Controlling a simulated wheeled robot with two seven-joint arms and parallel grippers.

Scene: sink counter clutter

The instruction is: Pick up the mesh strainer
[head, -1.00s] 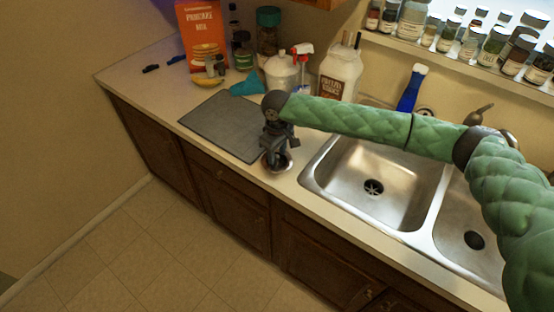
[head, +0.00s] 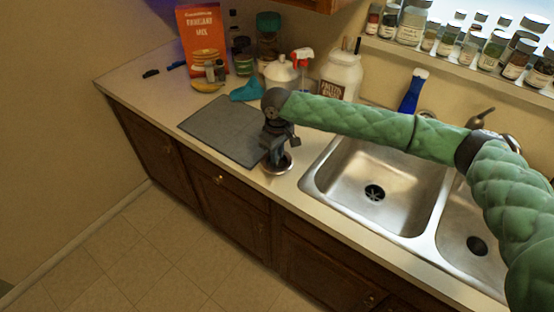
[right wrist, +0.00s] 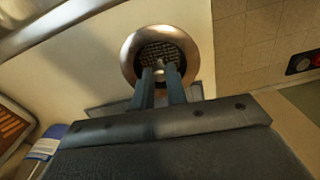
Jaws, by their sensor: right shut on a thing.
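The mesh strainer (head: 283,168) is a small round metal strainer on the counter's front strip, left of the sink. In the right wrist view the strainer (right wrist: 131,62) shows a shiny rim around a dark mesh with a small knob in the middle. My right gripper (head: 276,160) points down onto it and hides part of it. In the right wrist view its two fingers (right wrist: 160,74) are shut on the knob. I cannot tell whether the strainer is clear of the counter. My left gripper is not in view.
A grey mat (head: 215,127) lies just left of my gripper. The double sink's near basin (head: 350,200) is to the right. Behind stand a white jug (head: 341,76), a spray bottle (head: 302,66) and an orange pancake box (head: 203,42). The counter's front edge is close.

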